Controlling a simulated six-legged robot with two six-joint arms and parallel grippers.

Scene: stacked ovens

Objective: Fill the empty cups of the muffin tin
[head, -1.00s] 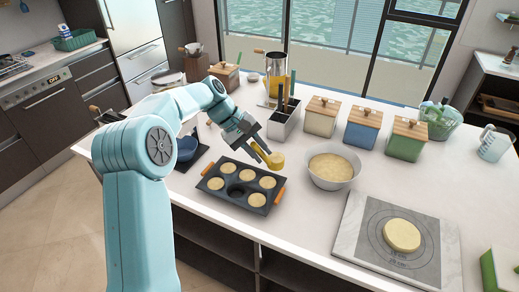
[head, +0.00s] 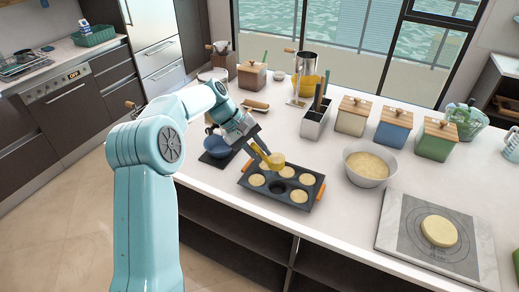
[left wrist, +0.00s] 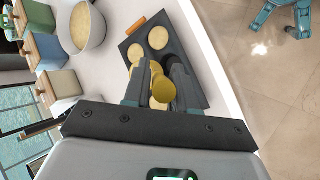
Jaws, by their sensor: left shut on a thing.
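The dark muffin tin (head: 268,198) with orange handles lies on the counter in the head view. Several of its cups hold pale yellow batter. The front-middle cup (head: 278,187) looks dark and empty. My left gripper (head: 261,153) is shut on a yellow scoop (head: 277,160), held above the back row of the tin and hiding part of it. In the left wrist view the scoop (left wrist: 163,93) is between the fingers, over the tin (left wrist: 186,68). I cannot tell whether it holds batter. A white bowl (head: 365,182) of batter stands right of the tin. My right gripper is not in view.
A marble board (head: 395,240) with a round of dough (head: 439,231) lies at right. A utensil holder (head: 315,124) and lidded canisters (head: 393,133) stand behind. A blue pot (head: 216,147) is left of the tin.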

